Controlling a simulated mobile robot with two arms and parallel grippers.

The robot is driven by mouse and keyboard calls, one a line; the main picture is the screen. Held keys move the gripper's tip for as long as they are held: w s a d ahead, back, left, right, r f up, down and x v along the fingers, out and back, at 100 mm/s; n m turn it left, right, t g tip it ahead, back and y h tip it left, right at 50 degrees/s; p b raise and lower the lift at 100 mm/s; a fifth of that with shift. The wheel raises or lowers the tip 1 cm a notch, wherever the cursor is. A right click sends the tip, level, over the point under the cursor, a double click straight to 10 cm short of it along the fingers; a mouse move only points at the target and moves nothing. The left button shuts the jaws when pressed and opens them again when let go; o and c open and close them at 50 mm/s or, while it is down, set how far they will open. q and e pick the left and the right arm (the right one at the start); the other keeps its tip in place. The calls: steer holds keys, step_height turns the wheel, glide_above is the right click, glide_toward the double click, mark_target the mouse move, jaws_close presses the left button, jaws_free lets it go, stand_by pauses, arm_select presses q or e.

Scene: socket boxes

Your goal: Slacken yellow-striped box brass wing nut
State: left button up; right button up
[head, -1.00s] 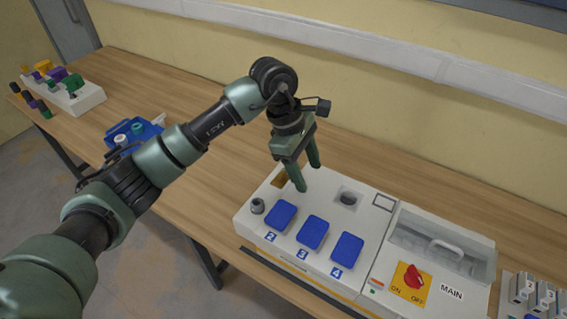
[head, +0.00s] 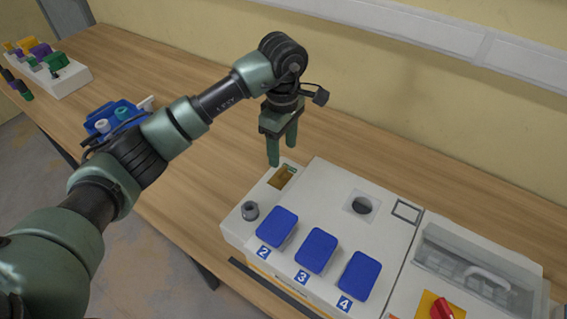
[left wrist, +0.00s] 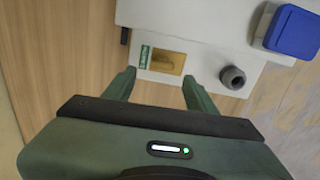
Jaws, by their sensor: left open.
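The white socket box (head: 330,190) has blue covers marked 2, 3 and 4, and a thin yellow stripe low on its front. On its left end a brass-coloured plate (head: 282,177) lies beside a green label; it also shows in the left wrist view (left wrist: 168,63). I cannot make out the wing nut's shape there. My left gripper (head: 282,155) is open and empty, pointing down above the box's left end, close to the plate. In the left wrist view its fingers (left wrist: 158,80) stand apart on either side of the plate. My right gripper is not in view.
A grey round knob or gland (head: 250,210) stands near the plate. A red main switch (head: 441,309) and a clear cover (head: 465,262) are on the right. A blue tray (head: 115,118) and a white block with coloured parts (head: 60,75) lie at left. Wood between is clear.

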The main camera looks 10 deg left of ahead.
mark_target(282, 168)
arm_select(q)
steer(key=f, duration=0.1)
steer(key=f+p, duration=0.1)
steer(key=f, duration=0.2)
steer(key=shift+s+f, duration=0.35)
steer(key=shift+w+f, duration=0.15)
steer(key=shift+f, duration=0.45)
jaws_close()
